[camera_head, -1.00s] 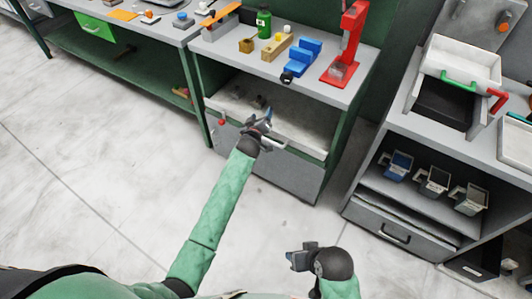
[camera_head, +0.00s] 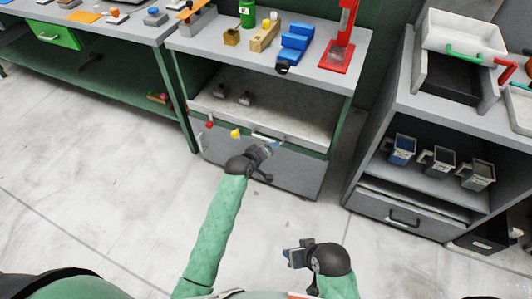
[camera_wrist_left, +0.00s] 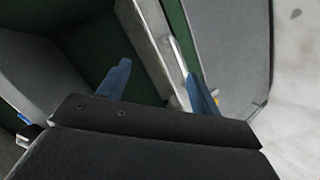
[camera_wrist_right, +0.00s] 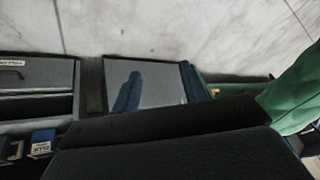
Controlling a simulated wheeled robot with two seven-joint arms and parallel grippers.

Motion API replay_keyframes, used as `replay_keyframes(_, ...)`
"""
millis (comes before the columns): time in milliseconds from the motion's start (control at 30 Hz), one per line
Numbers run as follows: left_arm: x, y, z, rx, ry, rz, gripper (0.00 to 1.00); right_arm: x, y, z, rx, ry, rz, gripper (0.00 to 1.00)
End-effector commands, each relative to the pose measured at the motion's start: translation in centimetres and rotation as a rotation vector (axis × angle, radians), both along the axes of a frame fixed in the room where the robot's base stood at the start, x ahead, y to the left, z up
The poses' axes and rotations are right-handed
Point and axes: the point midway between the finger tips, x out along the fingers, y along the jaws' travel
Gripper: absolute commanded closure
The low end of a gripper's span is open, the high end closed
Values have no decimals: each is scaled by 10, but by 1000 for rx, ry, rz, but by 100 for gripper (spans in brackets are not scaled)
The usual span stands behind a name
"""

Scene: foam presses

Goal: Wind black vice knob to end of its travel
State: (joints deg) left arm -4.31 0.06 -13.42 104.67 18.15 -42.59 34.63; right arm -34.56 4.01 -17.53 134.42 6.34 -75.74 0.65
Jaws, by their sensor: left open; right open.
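The blue vice (camera_head: 297,40) stands on the grey bench top, with its black knob (camera_head: 283,68) at the near end by the bench's front edge. My left gripper (camera_head: 268,150) is open and empty, low in front of the bench near the drawer front, well below and apart from the knob. In the left wrist view its blue fingers (camera_wrist_left: 160,88) are spread, with a pale bench edge and handle beyond them. My right gripper (camera_head: 291,253) is open and empty over the floor. Its spread fingers show in the right wrist view (camera_wrist_right: 160,92). Neither wrist view shows the vice.
A red press (camera_head: 338,45) stands just right of the vice. A wooden block (camera_head: 264,38) and a green bottle (camera_head: 247,13) stand to its left. Another bench (camera_head: 400,95) stands right. The near floor is clear.

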Motion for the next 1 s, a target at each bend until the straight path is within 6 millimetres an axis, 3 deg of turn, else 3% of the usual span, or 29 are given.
replay_keyframes(200,-11,-6,-4,-20,20,-32,35,0,0,-5,0,0,0,56)
replay_keyframes(567,-8,-7,-4,-21,17,-34,35,0,0,-8,0,0,0,56)
replay_keyframes(833,25,-6,3,-7,-46,-43,35,0,0,-40,-1,1,0,56)
replay_keyframes(1000,45,-10,15,16,-100,-59,35,-5,0,-78,-12,34,4,56)
